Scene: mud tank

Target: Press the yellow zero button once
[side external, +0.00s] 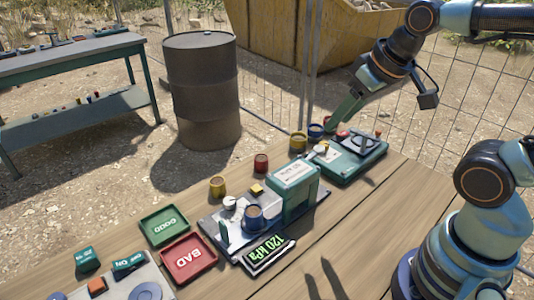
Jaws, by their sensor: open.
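A small yellow block (256,190), which looks like the yellow button, sits on the grey plate (213,222) of the centre device; no label is readable on it. My gripper (332,125) is open and points down and left, above the back edge of the table near the blue cup (316,130). It is well to the right of the yellow block and holds nothing visible.
A teal box (292,187) stands beside the yellow block, with a 120 kPa display (265,252) in front. Yellow cup (217,186) and red cup (261,163) stand behind. Green GOOD tray (146,236) and red BAD tray (170,272) lie left. The front right tabletop (345,240) is clear.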

